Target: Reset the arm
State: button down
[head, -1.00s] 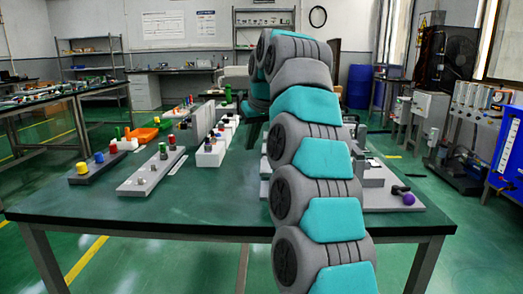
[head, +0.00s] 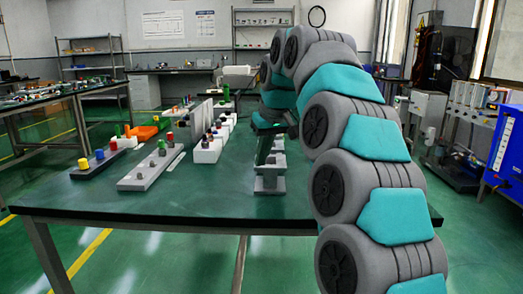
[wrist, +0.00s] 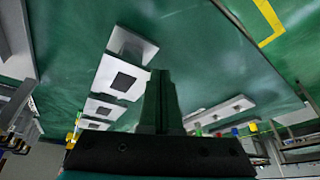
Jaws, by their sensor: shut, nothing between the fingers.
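My arm rises at the right of the head view, arches over and bends down towards the middle of the table. My gripper (wrist: 160,78) shows in the wrist view as two dark fingers pressed together, with nothing between them. It is over the green table (head: 130,203), apart from the objects there. In the head view the fingers are hard to make out against the green behind them.
A grey stand (head: 270,184) is on the table below the arm's end. To its left are a grey block with knobs (head: 150,172), white boxes (head: 207,150) and an orange piece (head: 143,132). The table's front is clear. A blue cabinet (head: 506,150) stands at right.

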jog(key=s+d+f+m+g, duration=0.1)
jog(key=s+d+f, duration=0.4)
jog(key=s, duration=0.9)
jog(key=s+d+f+m+g+h, duration=0.1)
jog(key=s+d+f, duration=0.4)
jog(key=s+f, duration=0.7)
jog(key=s+d+f+m+g+h, duration=0.1)
jog(key=s+d+f+m+g, duration=0.2)
jog(key=s+f, duration=0.6)
jog(key=s+d, duration=0.2)
jog(key=s, duration=0.6)
jog(key=shift+s+g, duration=0.25)
jog(key=shift+g, duration=0.05)
